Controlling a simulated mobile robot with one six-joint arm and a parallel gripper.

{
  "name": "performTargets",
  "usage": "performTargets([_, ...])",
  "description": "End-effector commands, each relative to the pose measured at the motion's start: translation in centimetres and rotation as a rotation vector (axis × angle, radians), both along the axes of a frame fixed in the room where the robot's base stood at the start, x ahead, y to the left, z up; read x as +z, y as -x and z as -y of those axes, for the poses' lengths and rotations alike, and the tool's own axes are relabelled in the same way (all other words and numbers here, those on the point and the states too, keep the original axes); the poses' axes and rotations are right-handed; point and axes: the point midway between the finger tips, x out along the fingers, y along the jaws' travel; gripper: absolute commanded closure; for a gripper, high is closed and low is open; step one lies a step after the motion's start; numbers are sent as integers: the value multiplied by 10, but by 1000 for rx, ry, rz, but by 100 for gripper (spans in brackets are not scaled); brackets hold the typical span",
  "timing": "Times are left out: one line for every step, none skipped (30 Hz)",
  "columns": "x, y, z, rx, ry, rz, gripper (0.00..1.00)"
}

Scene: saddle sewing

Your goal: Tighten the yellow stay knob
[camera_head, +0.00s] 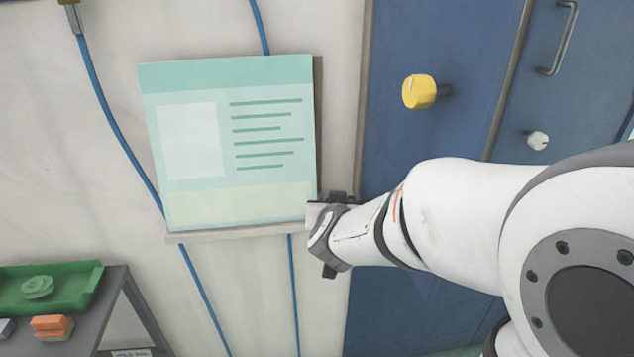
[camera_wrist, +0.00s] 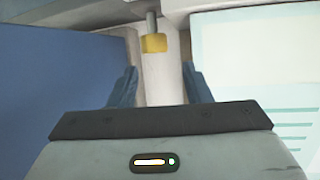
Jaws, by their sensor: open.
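The yellow knob (camera_head: 419,92) is a round cap with a pale mark, on a short dark stem at the blue cabinet door in the head view. My gripper (camera_head: 324,235) is below and left of it, well apart, near the lower right corner of the teal board. In the wrist view my gripper's two fingers (camera_wrist: 160,82) stand apart with nothing held between them. A small yellow block on a grey stem (camera_wrist: 154,43) shows beyond the fingers; I cannot tell whether it is the same knob.
The teal board (camera_head: 185,78) hangs on the pale wall, left of the blue cabinet (camera_head: 385,150). The cabinet carries a white knob (camera_head: 538,140) and a bar handle (camera_head: 565,40). Blue cables (camera_head: 112,120) run along the wall. A green tray (camera_head: 75,290) and an orange block (camera_head: 52,326) sit lower left.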

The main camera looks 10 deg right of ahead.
Motion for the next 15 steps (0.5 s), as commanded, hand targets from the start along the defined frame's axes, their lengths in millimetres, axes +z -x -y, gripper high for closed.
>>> performTargets([-4, -2, 2, -15, 11, 6, 56])
performTargets([-5, -3, 4, -23, 15, 9, 56])
performTargets([-6, -5, 5, -29, 18, 10, 56])
performTargets([-7, -6, 6, -33, 21, 11, 56])
performTargets([-8, -9, 7, -34, 22, 13, 56])
performTargets([-10, -13, 8, -35, 24, 12, 56])
performTargets([-11, -17, 9, -35, 24, 12, 56])
performTargets([-13, -21, 10, -35, 23, 12, 56])
performTargets([-16, -26, 12, -35, 22, 10, 56])
performTargets([-18, -31, 13, -34, 23, 11, 56])
performTargets([-19, -35, 13, -34, 22, 11, 56])
performTargets([-22, -41, 15, -33, 21, 10, 56])
performTargets([-23, -45, 16, -33, 23, 11, 56])
performTargets([-25, -49, 17, -34, 22, 11, 56])
performTargets([-27, -53, 18, -33, 21, 11, 56])
